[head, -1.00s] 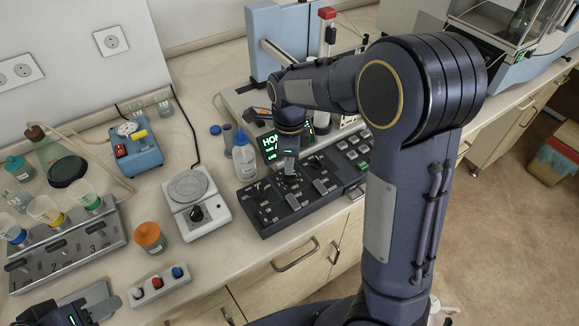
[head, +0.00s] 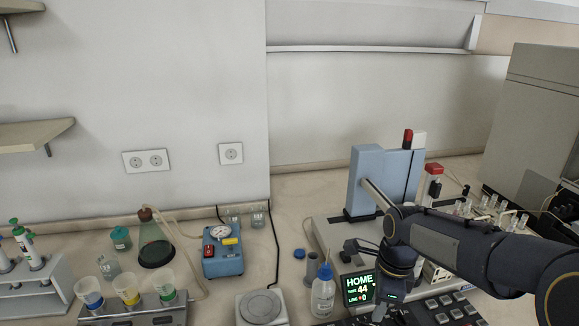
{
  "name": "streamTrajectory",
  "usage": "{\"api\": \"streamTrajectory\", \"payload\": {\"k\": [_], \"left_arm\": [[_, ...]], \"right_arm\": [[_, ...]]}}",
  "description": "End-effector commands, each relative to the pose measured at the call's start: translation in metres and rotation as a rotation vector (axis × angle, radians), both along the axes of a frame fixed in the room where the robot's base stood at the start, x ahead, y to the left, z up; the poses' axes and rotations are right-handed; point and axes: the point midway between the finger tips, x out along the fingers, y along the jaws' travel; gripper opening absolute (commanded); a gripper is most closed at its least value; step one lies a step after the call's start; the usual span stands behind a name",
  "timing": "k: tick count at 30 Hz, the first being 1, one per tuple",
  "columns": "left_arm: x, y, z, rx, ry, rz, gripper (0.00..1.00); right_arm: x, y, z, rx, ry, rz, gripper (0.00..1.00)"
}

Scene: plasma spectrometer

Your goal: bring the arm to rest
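My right arm comes in from the lower right edge, and its forearm (head: 455,245) reaches left over the bench. The wrist bends down beside the lit display, which reads HOME (head: 359,288). My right gripper (head: 381,313) points down near the black key panel (head: 440,311) at the bottom edge. Its fingers are small and dark, so I cannot tell whether they are open or shut. I see nothing held in it. My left gripper is not in view.
A wash bottle (head: 323,292) stands just left of the display. A blue column (head: 366,183) with a rail rises behind the forearm. A balance (head: 261,307), a blue pump (head: 222,258), a flask (head: 155,245) and a cup rack (head: 140,314) stand to the left.

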Motion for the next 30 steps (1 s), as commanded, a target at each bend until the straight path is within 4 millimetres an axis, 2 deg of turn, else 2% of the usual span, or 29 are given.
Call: {"api": "streamTrajectory", "payload": {"k": [3, 7, 12, 15, 18, 21, 30], "left_arm": [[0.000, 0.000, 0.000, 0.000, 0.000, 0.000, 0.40], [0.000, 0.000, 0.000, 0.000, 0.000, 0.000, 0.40], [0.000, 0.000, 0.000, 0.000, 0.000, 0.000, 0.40], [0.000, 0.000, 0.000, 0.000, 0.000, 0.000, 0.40], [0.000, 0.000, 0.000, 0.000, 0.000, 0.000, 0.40], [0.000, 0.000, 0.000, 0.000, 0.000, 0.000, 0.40], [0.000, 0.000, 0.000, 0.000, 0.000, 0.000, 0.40]], "right_arm": [[-0.038, -0.007, 0.014, 0.121, -0.099, 0.259, 0.29], [-0.087, -0.006, 0.030, 0.176, -0.293, 0.633, 0.29], [-0.146, 0.002, 0.040, 0.068, -0.552, 1.108, 0.29], [-0.172, 0.008, 0.037, -0.054, -0.646, 1.339, 0.29], [-0.189, 0.013, 0.032, -0.164, -0.691, 1.508, 0.29], [-0.198, 0.016, 0.028, -0.237, -0.706, 1.611, 0.29], [-0.201, 0.017, 0.026, -0.267, -0.710, 1.660, 0.29]]}}
